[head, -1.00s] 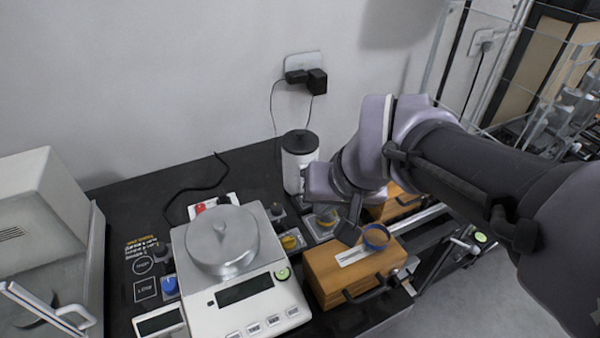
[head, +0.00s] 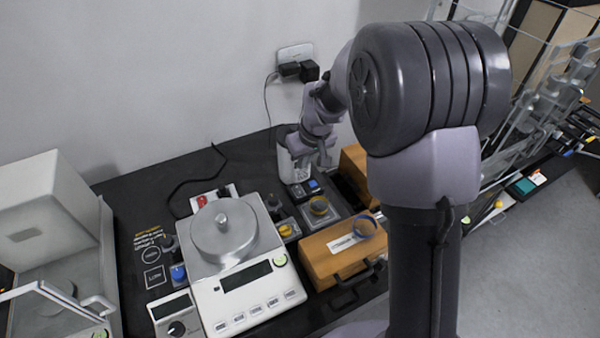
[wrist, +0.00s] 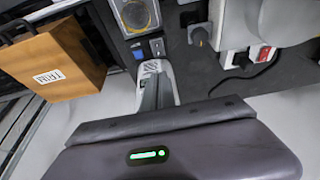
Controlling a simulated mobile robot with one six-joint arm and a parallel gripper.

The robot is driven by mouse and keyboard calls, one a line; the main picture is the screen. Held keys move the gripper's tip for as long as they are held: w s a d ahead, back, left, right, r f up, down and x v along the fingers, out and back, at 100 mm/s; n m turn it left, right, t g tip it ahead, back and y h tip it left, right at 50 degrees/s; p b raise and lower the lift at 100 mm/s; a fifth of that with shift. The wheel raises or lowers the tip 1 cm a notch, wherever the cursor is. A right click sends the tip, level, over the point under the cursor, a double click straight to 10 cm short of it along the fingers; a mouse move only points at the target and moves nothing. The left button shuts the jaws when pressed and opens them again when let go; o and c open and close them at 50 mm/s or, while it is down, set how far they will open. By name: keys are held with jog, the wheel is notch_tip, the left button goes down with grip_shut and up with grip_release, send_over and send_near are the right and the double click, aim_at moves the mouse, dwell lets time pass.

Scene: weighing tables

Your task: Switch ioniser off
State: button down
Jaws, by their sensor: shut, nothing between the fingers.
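A white cylindrical unit with a dark top (head: 290,165), which looks like the ioniser, stands at the back of the black table by the wall. My arm partly covers its top. A small blue switch (head: 314,185) lies on a dark panel just in front of it; the switch also shows in the wrist view (wrist: 138,54), with a grey part beside it. I cannot read its position. My gripper (head: 325,160) is shut and empty, close above the panel and beside the white unit. In the wrist view its closed fingers (wrist: 157,78) end just short of the blue switch; contact cannot be told.
A balance (head: 235,290) stands to the left, with a red switch (head: 202,201) behind it. A yellow knob (head: 319,205) and a wooden box (head: 325,258) are in front of the panel. Wall plugs (head: 300,70) and a cable are behind.

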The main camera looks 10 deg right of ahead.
aim_at(296, 186)
jog(key=b+x, duration=0.1)
jog(key=x, duration=0.3)
jog(key=b+x, duration=0.2)
jog(key=x, duration=0.2)
jog(key=s+b+x, duration=0.1)
jog(key=x, duration=0.4)
jog(key=shift+d+f+b, duration=0.1)
jog(key=shift+f+b, duration=0.05)
jog(key=shift+b, duration=0.25)
jog(key=shift+w, duration=0.1)
